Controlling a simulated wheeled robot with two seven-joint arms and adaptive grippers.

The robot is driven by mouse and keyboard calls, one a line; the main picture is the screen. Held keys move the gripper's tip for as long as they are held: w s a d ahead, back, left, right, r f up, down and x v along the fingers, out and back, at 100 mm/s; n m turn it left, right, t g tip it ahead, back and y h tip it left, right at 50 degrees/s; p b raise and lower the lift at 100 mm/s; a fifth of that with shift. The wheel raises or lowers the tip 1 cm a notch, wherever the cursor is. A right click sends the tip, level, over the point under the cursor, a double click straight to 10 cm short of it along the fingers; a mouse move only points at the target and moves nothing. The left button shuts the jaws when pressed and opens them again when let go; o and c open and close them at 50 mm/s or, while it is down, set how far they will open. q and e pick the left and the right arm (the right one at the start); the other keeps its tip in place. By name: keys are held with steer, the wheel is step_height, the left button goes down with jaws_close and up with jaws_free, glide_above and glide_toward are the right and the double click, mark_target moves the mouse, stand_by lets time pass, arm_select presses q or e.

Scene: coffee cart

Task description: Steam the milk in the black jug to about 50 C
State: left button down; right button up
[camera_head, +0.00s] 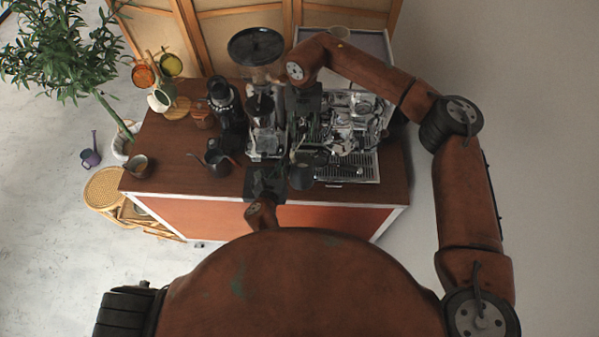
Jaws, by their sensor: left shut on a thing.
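My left gripper (279,181) is at the front edge of the cart, shut on a small dark round vessel, which looks like the black jug (301,178). The jug is at the front left of the espresso machine (352,122). Its contents are too dark to see. A thin light part, perhaps the steam wand, is just above the jug; I cannot tell whether its tip is inside. My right gripper (304,108) points down at the left side of the machine. Its fingertips are too dark to tell open from shut. No temperature reading is legible.
A grinder (264,130) stands left of the machine. A dark jug (138,166) sits at the cart's left end, and a black kettle-like vessel (219,162) left of my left gripper. Cups hang at the back left. The wooden top (175,165) between them is clear.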

arm_select(q)
steer(key=shift+r, duration=0.1)
arm_select(e)
steer(key=shift+r, duration=4.05)
